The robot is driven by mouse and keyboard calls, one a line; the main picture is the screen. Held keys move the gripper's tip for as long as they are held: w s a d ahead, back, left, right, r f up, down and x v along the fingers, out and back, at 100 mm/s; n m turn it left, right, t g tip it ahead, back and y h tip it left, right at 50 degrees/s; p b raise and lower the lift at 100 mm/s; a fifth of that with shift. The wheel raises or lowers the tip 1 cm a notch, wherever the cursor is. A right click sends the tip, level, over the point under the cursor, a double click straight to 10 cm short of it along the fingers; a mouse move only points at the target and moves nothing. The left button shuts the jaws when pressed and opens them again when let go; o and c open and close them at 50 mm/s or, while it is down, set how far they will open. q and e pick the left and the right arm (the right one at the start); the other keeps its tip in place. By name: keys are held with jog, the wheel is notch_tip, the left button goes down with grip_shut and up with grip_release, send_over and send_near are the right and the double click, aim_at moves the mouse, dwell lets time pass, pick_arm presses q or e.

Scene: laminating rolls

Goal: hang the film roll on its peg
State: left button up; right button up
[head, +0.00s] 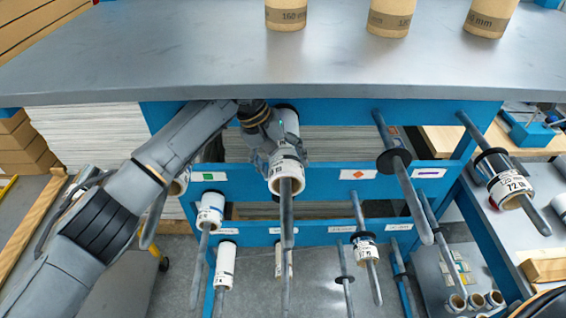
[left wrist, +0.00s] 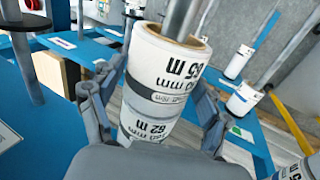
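The white film roll (head: 286,172) with black print is around a long grey peg (head: 286,215) in the upper row of the blue rack. In the left wrist view the roll (left wrist: 167,72) shows its brown core around the peg (left wrist: 181,18). A second printed white roll (left wrist: 146,124) shows directly behind it, partly hidden. My left gripper (head: 272,150) reaches in from the left; in the left wrist view its fingers (left wrist: 160,95) lie along both sides of the roll and seem to touch it. My right gripper is not in view.
Other pegs stick out around it, some with rolls, such as a white roll (head: 210,210) at lower left and a black-and-white roll (head: 508,185) at right. The grey worktop (head: 200,60) overhangs the rack and carries brown cardboard rolls (head: 388,18).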

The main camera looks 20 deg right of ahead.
pick_arm(q)
jog(key=shift+o, duration=1.3)
jog(key=shift+a+r, duration=0.1)
jog(key=shift+r, duration=0.1)
jog(key=shift+v, duration=1.1)
jog(key=w+a, duration=0.3)
jog(key=a, duration=0.8)
jog(key=shift+w+a+r, duration=0.2)
jog(key=shift+a, duration=0.1)
